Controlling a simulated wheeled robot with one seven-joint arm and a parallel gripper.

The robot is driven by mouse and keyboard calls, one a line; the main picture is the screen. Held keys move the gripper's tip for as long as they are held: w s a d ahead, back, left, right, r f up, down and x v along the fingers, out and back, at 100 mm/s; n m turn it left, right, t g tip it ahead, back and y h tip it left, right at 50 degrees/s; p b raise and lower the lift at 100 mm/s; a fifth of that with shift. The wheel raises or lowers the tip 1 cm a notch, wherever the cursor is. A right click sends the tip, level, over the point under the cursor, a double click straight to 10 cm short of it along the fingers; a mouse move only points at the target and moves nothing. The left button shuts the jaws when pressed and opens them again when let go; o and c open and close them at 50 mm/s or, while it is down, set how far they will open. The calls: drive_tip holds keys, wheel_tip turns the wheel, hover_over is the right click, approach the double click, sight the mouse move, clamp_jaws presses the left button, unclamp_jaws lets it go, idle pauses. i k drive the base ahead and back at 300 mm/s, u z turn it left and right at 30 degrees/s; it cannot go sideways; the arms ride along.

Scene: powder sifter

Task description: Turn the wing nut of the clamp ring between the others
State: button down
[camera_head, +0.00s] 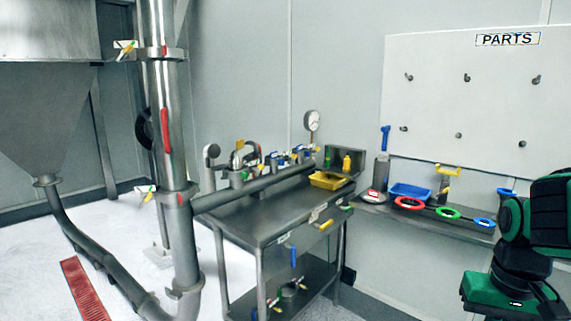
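A vertical steel pipe (168,120) stands left of centre with clamp rings at several heights. The upper clamp ring (171,54) has a light tag and a small coloured part at its left. The middle clamp ring (180,197) has a similar wing-nut-like part (146,193) sticking out to its left. A lower ring (186,291) sits near the pipe's bend. The wing nuts are too small to tell their exact angle. My green and black arm is at the right edge, far from the pipe. My gripper's fingers are not in view.
A steel workbench (262,222) with fittings and a yellow tray (330,180) stands between the pipe and my arm. A shelf with coloured rings runs below the PARTS board (470,100). A hopper (40,110) and a red floor grate (84,290) are at left.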

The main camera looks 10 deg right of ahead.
sight(291, 159)
drive_tip(key=k, duration=0.65)
drive_tip(key=z, duration=0.4)
drive_tip(key=i, duration=1.95)
drive_tip(key=u, duration=0.5)
